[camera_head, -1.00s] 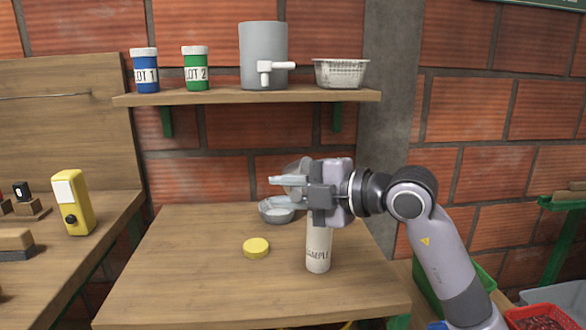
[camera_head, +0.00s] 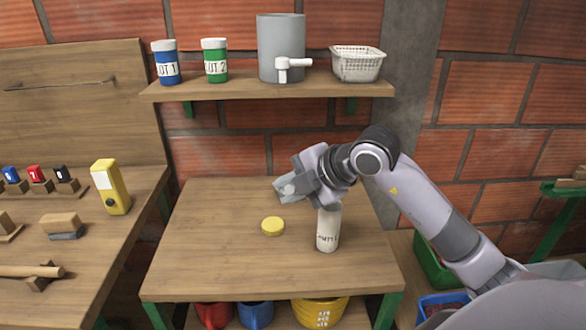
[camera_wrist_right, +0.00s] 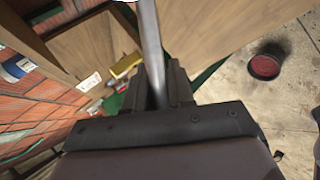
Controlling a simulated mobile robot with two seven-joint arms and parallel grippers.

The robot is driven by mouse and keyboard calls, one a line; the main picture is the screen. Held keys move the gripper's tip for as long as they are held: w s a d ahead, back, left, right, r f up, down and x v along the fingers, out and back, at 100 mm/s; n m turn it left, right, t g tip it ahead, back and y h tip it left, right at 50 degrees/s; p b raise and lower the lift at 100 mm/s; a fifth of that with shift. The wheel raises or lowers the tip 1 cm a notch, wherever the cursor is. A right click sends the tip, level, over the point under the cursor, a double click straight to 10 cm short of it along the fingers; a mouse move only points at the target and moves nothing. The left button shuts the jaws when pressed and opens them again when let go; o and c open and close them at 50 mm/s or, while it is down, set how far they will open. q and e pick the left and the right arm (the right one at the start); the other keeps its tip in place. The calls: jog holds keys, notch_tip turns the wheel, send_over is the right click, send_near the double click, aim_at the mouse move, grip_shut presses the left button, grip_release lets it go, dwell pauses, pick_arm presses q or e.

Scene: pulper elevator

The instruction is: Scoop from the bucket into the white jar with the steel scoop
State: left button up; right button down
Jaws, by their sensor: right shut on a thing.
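My right gripper (camera_head: 290,188) is above and left of the jar in the head view, pointing left. In the right wrist view the gripper (camera_wrist_right: 155,90) is shut on the steel scoop, whose straight handle (camera_wrist_right: 151,45) runs up out of the frame. The scoop's bowl cannot be made out clearly. Red, blue and yellow buckets stand under the table; the yellow bucket (camera_head: 320,312) carries a label. Their contents are hidden. My left gripper is not in view.
A yellow lid (camera_head: 272,226) lies left of the jar on the table (camera_head: 200,260). The shelf (camera_head: 270,90) above holds two lot jars, a grey tank (camera_head: 281,45) and a white basket (camera_head: 357,64). The table's front left is clear.

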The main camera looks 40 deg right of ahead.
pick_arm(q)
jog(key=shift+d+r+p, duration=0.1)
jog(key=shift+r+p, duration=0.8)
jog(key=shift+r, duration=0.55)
pick_arm(e)
jog(key=shift+w+a+f+g+h, duration=0.2)
jog(key=shift+w+f+g+h, duration=0.3)
jog(key=shift+g, duration=0.65)
jog(key=shift+w+a+f+g+h, duration=0.2)
jog(key=shift+g+h, duration=0.5)
jog(key=shift+g, duration=0.5)
jog(key=shift+w+a+f+g+h, duration=0.15)
jog(key=shift+w+f+g+h, duration=0.3)
jog(key=shift+g, duration=0.7)
jog(key=shift+s, duration=0.15)
